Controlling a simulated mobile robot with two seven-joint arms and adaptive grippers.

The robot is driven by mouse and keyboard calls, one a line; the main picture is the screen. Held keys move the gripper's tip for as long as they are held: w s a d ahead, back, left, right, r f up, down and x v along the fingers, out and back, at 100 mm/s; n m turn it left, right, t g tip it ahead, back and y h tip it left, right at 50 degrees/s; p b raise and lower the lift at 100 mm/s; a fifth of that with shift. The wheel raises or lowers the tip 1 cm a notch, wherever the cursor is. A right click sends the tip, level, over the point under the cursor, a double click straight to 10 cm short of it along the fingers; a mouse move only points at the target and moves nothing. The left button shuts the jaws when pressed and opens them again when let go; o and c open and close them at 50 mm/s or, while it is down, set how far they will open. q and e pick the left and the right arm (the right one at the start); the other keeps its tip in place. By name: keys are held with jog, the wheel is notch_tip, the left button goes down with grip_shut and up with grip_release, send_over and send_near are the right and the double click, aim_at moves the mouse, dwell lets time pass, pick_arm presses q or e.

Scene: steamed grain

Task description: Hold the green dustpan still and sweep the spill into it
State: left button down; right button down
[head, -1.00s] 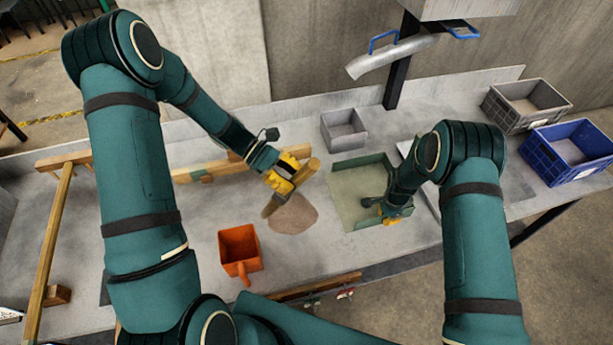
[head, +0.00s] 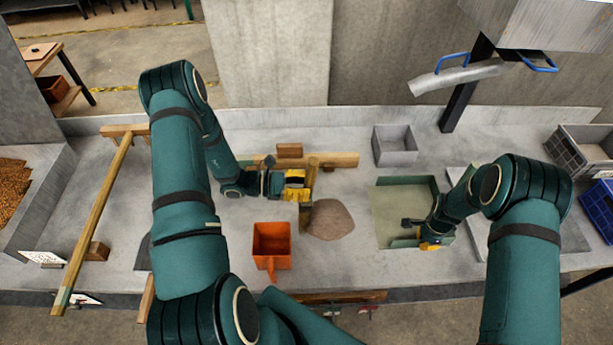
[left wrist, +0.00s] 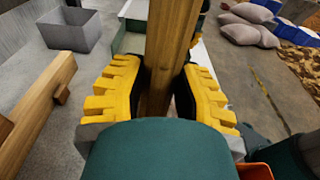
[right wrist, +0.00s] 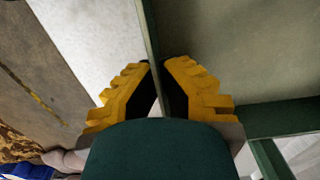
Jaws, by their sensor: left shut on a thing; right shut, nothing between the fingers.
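The green dustpan (head: 393,207) lies flat on the grey bench, with raised walls at its back and right. The brown, grainy spill (head: 330,221) lies to its left, with bare bench between them. My left gripper (head: 297,187) is shut on a wooden hand tool (head: 312,172), whose lower end stands at the spill's left edge. The tool's wood (left wrist: 168,60) also shows between the fingers in the left wrist view. My right gripper (head: 432,245) is shut at the dustpan's front right corner. In the right wrist view, a thin dustpan wall (right wrist: 148,30) runs up from its fingertips.
An orange scoop (head: 272,246) stands left of the spill near the front edge. A grey bin (head: 395,146) is behind the dustpan. Wooden bars (head: 340,159) lie behind the spill. Grey (head: 583,150) and blue (head: 600,208) crates are at the right.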

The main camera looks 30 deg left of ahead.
pick_arm(q)
jog(key=r+x, duration=0.2)
jog(key=x, duration=1.3)
jog(key=r+x, duration=0.3)
jog(key=x, duration=1.2)
notch_tip(320, 180, up, 5)
jog(key=shift+w+r, duration=0.1)
jog(key=shift+r, duration=0.1)
pick_arm(e)
jog(key=shift+f, duration=0.1)
jog(key=shift+s, duration=0.1)
jog(key=c, duration=1.1)
grip_release()
jog(key=shift+o, duration=0.2)
jog(key=shift+r, duration=0.45)
notch_tip(320, 180, up, 11)
